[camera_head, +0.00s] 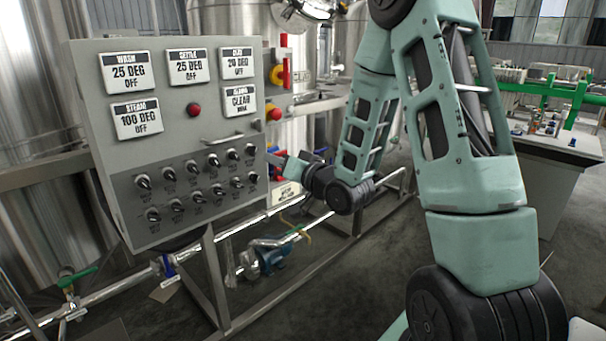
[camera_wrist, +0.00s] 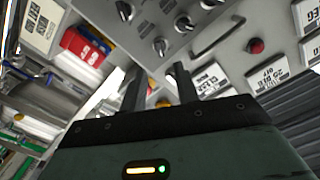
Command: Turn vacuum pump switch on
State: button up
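A grey control panel (camera_head: 180,75) with rows of black rotary switches (camera_head: 196,199) on its lower half fills the left of the head view. The labels under the switches are too small to read, so I cannot tell which one is the vacuum pump switch. My gripper (camera_head: 276,160) is beside the panel's right edge, near the right end of the switch rows. In the wrist view my gripper (camera_wrist: 157,72) has its two fingers apart with nothing held between them. Several switches (camera_wrist: 160,46) show above the fingertips there, and none is visibly touched.
The panel also carries a metal handle (camera_head: 222,139), a red button (camera_head: 194,109) and display plates (camera_head: 138,118). Red and yellow switches (camera_head: 278,75) are mounted behind its right edge. Steel tanks (camera_head: 236,30) stand behind. Pipes and a blue pump (camera_head: 270,258) lie below.

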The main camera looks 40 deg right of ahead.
jog(key=s+p, duration=0.8)
jog(key=p, duration=0.8)
jog(key=shift+s+d, duration=0.15)
